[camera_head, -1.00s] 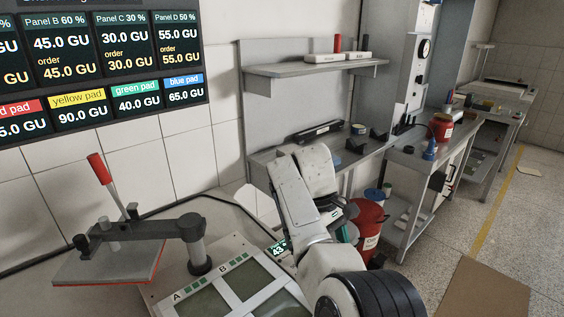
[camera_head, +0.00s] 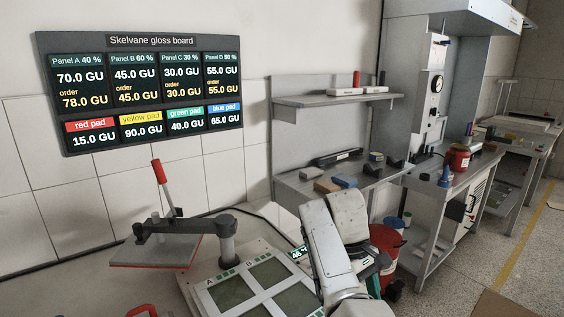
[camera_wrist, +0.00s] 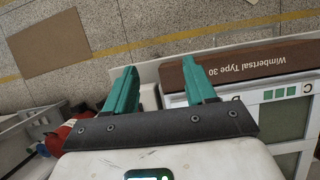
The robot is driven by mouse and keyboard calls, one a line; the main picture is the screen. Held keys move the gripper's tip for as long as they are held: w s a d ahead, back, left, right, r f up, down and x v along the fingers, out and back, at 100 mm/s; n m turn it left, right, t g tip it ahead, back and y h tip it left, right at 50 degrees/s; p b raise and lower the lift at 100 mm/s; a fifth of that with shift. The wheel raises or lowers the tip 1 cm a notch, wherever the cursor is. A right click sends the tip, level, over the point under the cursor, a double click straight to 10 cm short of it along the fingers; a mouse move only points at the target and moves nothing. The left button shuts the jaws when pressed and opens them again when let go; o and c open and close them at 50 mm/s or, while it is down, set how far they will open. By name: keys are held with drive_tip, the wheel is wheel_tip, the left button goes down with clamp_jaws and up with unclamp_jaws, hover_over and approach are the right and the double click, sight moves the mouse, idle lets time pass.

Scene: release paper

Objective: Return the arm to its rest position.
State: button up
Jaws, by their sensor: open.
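My arm (camera_head: 328,240) is folded at the lower middle of the head view, right of the white panel unit. My gripper shows in the wrist view (camera_wrist: 160,82) with two green fingers apart and nothing between them. In the head view its fingertips are mostly hidden behind my arm.
A press with a red handle (camera_head: 162,171) stands left of the panel unit. A red bucket (camera_head: 385,240) is on the floor right of my arm. Open floor (camera_wrist: 150,20) lies beyond the fingers.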

drive_tip(key=s+d+f+m+t, duration=0.1)
drive_tip(key=s+d+f+m, duration=0.1)
drive_tip(key=s+d+f, duration=0.6)
drive_tip(key=s+d+f+m+t, duration=0.1)
drive_tip(key=s+d+f+m, duration=0.2)
drive_tip(key=s+f, duration=0.75)
drive_tip(key=s+a+m+t+y, duration=0.2)
drive_tip(key=s, duration=2)
drive_tip(key=shift+s+r+t, duration=0.3)
drive_tip(key=shift+s, duration=0.05)
